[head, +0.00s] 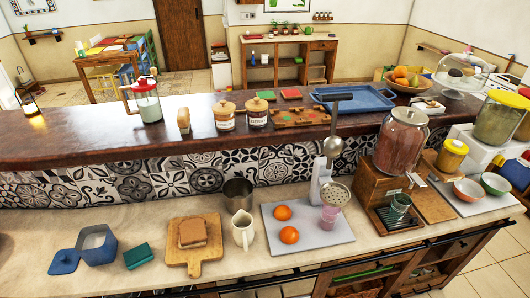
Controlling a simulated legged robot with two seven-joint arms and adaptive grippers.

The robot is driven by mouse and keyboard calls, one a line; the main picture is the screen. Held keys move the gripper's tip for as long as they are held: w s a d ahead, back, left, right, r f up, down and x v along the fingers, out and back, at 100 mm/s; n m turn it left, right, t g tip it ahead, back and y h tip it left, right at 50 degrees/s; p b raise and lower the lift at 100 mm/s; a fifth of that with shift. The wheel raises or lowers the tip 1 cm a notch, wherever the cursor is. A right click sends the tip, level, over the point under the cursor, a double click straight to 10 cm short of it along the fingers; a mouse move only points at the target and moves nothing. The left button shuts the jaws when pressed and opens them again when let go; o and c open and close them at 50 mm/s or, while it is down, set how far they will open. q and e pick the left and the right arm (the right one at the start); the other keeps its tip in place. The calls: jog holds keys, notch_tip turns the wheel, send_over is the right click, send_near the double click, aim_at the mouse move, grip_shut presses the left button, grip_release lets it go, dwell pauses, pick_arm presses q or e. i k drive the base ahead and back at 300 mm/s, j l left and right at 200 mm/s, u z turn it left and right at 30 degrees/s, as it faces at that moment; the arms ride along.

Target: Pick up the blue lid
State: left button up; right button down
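The blue lid (64,262) lies on the pale lower counter at the far left front of the head view. It has a small raised knob on top. Close behind it and to its right stands an open blue square container (100,256) with a pale inside. No part of my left gripper or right gripper can be made out in the head view.
A teal block (138,256) sits right of the container. Farther right are a wooden board (194,263) with bread, a white jug (243,231), a metal pot (238,195) and a citrus press (322,180). Left of the lid the counter is bare.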

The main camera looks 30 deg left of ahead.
aim_at(65, 261)
jog(key=u, duration=2.55)
